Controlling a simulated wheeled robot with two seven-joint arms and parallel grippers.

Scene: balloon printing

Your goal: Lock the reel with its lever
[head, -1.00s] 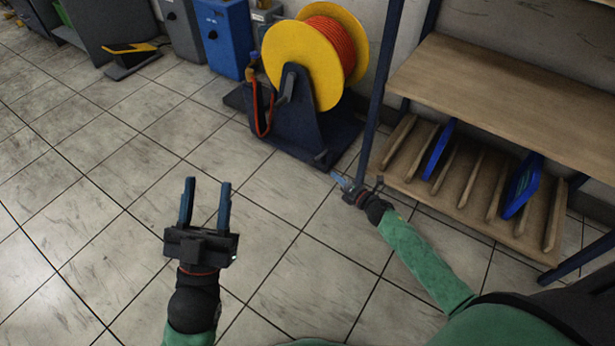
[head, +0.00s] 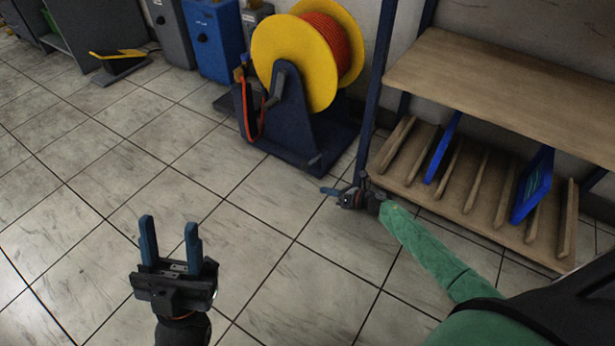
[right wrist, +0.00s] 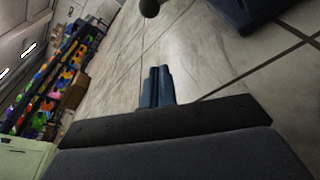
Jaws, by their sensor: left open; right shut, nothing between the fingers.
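The reel (head: 286,62) has yellow flanges and orange hose wound on it. It stands on a dark blue stand (head: 297,125) beside the shelf. A crank-like grey handle (head: 274,88) shows on the stand's near face. A small grey lever-like piece (head: 315,159) shows low at the base's front corner. My right gripper (head: 327,190) is shut and empty, just in front of that corner and apart from it. In the right wrist view its fingers (right wrist: 159,86) are together, and a dark round knob (right wrist: 149,8) shows beyond them. My left gripper (head: 170,236) is open and empty over the floor.
A wooden shelf (head: 490,88) with a slatted lower rack holding blue frames stands right of the reel; its dark post (head: 374,90) is close to my right arm. Blue (head: 213,40) and grey cabinets stand left of the reel. The tiled floor (head: 90,190) in front is clear.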

